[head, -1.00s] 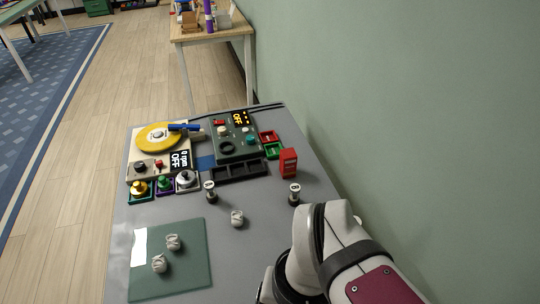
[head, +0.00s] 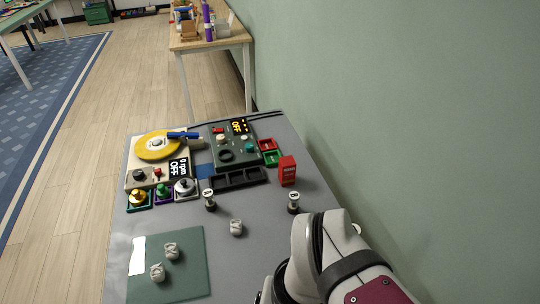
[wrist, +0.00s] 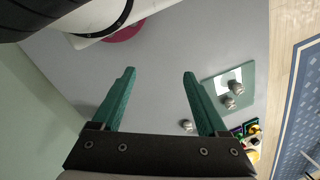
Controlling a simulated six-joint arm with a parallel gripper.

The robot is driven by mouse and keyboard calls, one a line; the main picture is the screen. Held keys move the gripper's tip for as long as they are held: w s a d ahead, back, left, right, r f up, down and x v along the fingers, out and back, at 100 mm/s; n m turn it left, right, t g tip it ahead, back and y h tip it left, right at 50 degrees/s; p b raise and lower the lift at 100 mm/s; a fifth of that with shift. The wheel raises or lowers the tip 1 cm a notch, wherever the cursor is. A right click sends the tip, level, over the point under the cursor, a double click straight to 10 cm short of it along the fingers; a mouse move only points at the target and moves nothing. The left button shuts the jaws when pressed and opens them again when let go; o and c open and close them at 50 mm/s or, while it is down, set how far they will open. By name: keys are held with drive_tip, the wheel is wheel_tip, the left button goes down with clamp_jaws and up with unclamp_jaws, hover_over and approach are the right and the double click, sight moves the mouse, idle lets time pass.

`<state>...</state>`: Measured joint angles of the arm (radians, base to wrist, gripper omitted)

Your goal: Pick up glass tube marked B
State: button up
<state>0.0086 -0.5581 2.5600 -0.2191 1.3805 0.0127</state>
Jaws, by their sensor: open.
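Two small dark tubes with round white labelled tops stand upright on the grey table in the head view. The left tube (head: 210,203) is near the black tray. The right tube (head: 293,205) is in front of a red box, close to my arm. The marks are tiny, and I cannot tell for certain which one reads B. My gripper (wrist: 159,74) shows in the wrist view with its green fingers wide apart and nothing between them. In the head view its fingers are out of sight. Neither tube is clearly visible in the wrist view.
A crumpled white piece (head: 236,228) lies between the tubes and the green mat (head: 190,285), which bears two more. Behind are a panel with a yellow disc (head: 148,150), a dark control box (head: 225,140), a black tray (head: 238,178) and the red box (head: 287,170). A wall borders the right.

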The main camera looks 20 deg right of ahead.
drive_tip(key=w+d+f+n+g+h, duration=0.1)
drive_tip(key=w+d+n+h, duration=0.3)
drive_tip(key=w+n, duration=0.45)
drive_tip(key=w+d+f+n+g+h, duration=0.1)
drive_tip(key=w+d+n+g+h, duration=0.25)
drive_tip(key=w, duration=0.75)
drive_tip(key=n+t+h, duration=0.4)
drive_tip(key=n+h, duration=0.2)
drive_tip(key=n, duration=0.2)
approach(293, 203)
drive_tip(key=s+r, duration=0.5)
drive_tip(key=w+a+f+n+t+h, duration=0.2)
drive_tip(key=w+f+n, duration=0.3)
drive_tip(key=x, duration=1)
drive_tip(key=shift+s, duration=0.2)
drive_tip(key=x, duration=0.5)
drive_tip(key=shift+w+d+f, duration=0.15)
drive_tip(key=shift+d+f, duration=0.1)
drive_tip(key=shift+f, duration=0.05)
clamp_jaws()
